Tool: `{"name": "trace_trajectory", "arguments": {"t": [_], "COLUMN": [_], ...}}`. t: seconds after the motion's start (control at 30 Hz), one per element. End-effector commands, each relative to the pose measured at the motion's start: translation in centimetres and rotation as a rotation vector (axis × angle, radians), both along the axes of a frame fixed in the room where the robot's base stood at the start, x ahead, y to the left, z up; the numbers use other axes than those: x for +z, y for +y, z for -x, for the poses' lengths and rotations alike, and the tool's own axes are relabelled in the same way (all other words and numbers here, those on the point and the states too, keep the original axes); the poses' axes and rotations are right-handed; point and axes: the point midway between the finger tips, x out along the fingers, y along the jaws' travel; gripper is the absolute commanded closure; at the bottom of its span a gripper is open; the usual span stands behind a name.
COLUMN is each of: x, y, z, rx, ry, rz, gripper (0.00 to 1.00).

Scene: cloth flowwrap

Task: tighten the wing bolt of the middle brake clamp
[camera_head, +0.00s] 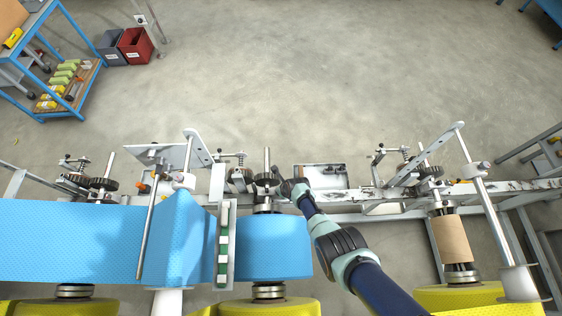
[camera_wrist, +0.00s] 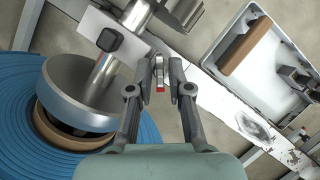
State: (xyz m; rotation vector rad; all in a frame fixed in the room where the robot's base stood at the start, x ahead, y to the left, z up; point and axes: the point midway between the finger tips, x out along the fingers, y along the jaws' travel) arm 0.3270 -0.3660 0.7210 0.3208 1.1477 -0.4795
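The middle brake clamp (camera_head: 240,172) sits on the machine rail, just left of the upright metal shaft of the blue roll (camera_head: 272,248). Its small spring and bolt show at the top, but the wings are too small to make out. My gripper (camera_head: 279,174) is beside the shaft, on its right. In the wrist view my gripper (camera_wrist: 161,78) has its two fingers apart, pointing away from the camera. A small grey piece with a red end (camera_wrist: 160,80) shows between the fingertips; I cannot tell whether it is the wing bolt or whether they touch it.
In the wrist view, the thick shaft (camera_wrist: 108,70) and its flange stand close to my left finger. A grey tray (camera_wrist: 297,88) holding a brown block lies at right. Other clamps stand at left (camera_head: 75,172) and right (camera_head: 405,168). A slotted bracket (camera_head: 199,146) rises left of the middle clamp.

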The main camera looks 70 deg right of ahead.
Motion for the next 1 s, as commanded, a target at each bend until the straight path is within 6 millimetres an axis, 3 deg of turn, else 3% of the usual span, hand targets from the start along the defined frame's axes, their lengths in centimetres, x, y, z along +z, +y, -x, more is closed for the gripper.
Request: {"name": "trace_trajectory", "arguments": {"t": [0.37,1.0], "x": [1.3,10.6], "y": [0.2,2.2], "z": [0.4,3.8], "rx": [0.000,-0.001], "ry": [-0.004,-0.001], "rz": [0.001,0.001], "gripper": [0.81,0.81]}}
